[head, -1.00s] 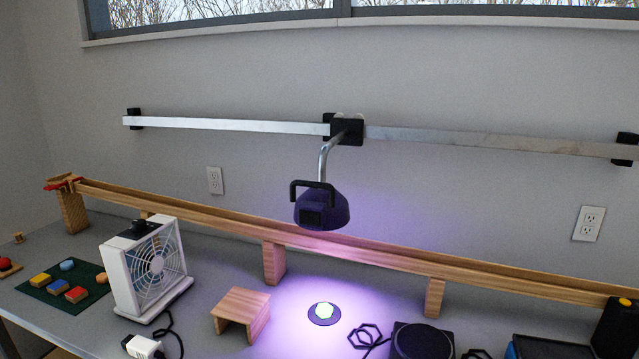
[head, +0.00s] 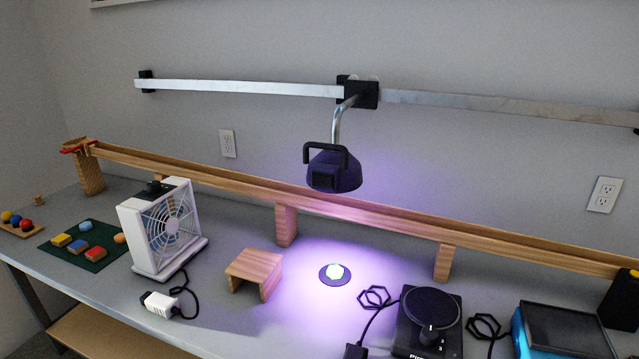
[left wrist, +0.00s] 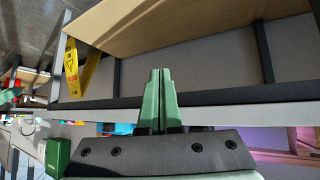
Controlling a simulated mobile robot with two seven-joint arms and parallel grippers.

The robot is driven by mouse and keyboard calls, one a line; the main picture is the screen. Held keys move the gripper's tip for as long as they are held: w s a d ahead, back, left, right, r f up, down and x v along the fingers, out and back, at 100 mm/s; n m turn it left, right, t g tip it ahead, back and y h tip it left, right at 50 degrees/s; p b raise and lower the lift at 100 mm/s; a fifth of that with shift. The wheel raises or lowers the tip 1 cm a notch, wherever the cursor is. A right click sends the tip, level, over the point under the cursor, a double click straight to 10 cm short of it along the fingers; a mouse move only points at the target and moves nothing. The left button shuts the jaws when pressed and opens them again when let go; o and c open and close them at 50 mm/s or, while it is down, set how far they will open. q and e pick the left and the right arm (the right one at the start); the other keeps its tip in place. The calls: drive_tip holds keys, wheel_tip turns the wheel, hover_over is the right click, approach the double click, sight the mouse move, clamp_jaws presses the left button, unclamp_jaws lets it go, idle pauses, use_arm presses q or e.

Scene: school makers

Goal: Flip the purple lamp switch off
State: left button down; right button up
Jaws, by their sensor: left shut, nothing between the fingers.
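The purple lamp (head: 333,170) hangs from a curved metal arm on the wall rail. It has a black handle and a dark box on its front, where a switch may sit; the switch position is too small to tell. The lamp is lit and throws purple light on the table below. My left gripper (left wrist: 160,75) shows in the left wrist view with its green fingers shut and empty. The lamp is not in that view, and neither gripper is in the head view, so my left gripper is away from the lamp.
A metal rail (head: 240,88) runs along the wall. A wooden track (head: 380,214) crosses the table (head: 225,320) beneath the lamp. A white fan (head: 165,230), a wooden block stand (head: 255,270), a black turntable device (head: 430,320) and a blue-sided box (head: 560,335) stand on the table.

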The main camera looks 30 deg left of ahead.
sight(316, 180)
use_arm(q)
drive_tip(key=w+a+r+m+t+y, duration=0.2)
drive_tip(key=w+a+r+m, duration=0.3)
drive_tip(key=r+m, duration=0.5)
drive_tip(key=w+a+r+m+t+y, duration=0.3)
drive_tip(key=w+a+r+m, duration=0.3)
drive_tip(key=r, duration=1.3)
drive_tip(key=w+a+r+m+t+y+b, duration=0.1)
drive_tip(key=w+a+r+m+t+y, duration=0.2)
drive_tip(key=r+m, duration=1.1)
drive_tip(key=w+a, duration=0.2)
drive_tip(key=w, duration=0.2)
drive_tip(key=shift+w+a+r+y, duration=0.15)
drive_tip(key=shift+a+y, duration=0.15)
drive_tip(key=shift+a, duration=0.05)
drive_tip(key=shift+w, duration=0.1)
drive_tip(key=p+x, duration=0.1)
drive_tip(key=x, duration=1.2)
drive_tip(key=shift+w+a, duration=0.1)
drive_tip(key=shift+w, duration=0.25)
